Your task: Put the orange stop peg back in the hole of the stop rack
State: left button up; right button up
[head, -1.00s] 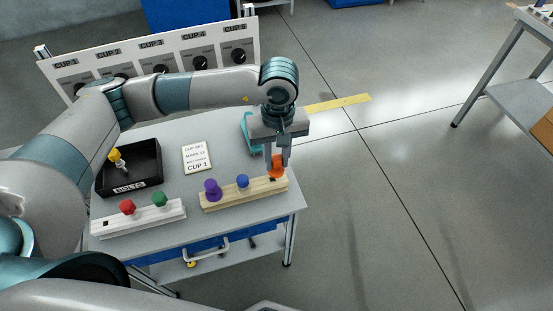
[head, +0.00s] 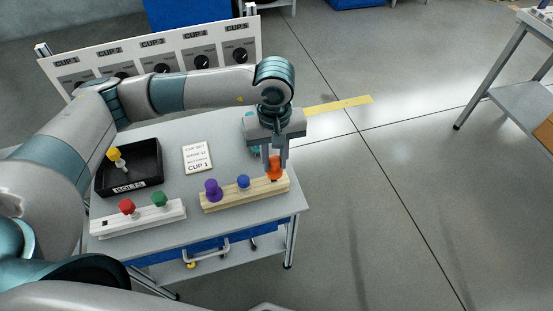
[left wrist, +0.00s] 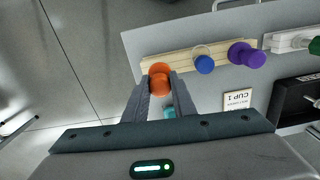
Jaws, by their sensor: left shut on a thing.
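The orange stop peg (head: 274,171) is between the fingers of my left gripper (head: 275,164), which is shut on it. The gripper points down at the right end of the pale wooden rack (head: 258,194). The peg is over that end of the rack; its lower part and the hole there are hidden, so I cannot tell how deep it sits. A purple peg (head: 212,189) and a blue peg (head: 243,181) stand in the same rack. In the left wrist view the orange peg (left wrist: 159,79) shows between the fingertips beside the wooden rack (left wrist: 180,62). My right gripper is not in view.
A white rack (head: 150,220) with red and green pegs stands to the left. Behind it is a black bolts tray (head: 150,178) holding a yellow-headed piece. A card (head: 196,158) lies mid-table. A cup panel (head: 225,45) stands behind. A teal object lies partly hidden behind my gripper.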

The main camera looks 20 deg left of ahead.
aim_at(272, 169)
pick_arm(q)
jog(key=shift+a+b, duration=0.1)
jog(key=shift+b, duration=1.05)
dwell(1.5)
jog(key=shift+f+b, duration=0.75)
jog(key=shift+b, duration=0.25)
jog(key=shift+s+f+b, duration=0.1)
jog(key=shift+f+b, duration=0.3)
jog(key=shift+b, duration=0.15)
jog(key=shift+s+f+b, duration=0.1)
jog(key=shift+f+b, duration=0.3)
jog(key=shift+b, duration=0.25)
jog(key=shift+s+a+f+b, duration=0.1)
jog(key=shift+f+b, duration=0.15)
jog(key=shift+b, duration=0.05)
jog(key=shift+s+f, duration=0.1)
jog(key=shift+f, duration=0.05)
jog(key=o, duration=0.9)
jog(key=shift+o, duration=0.9)
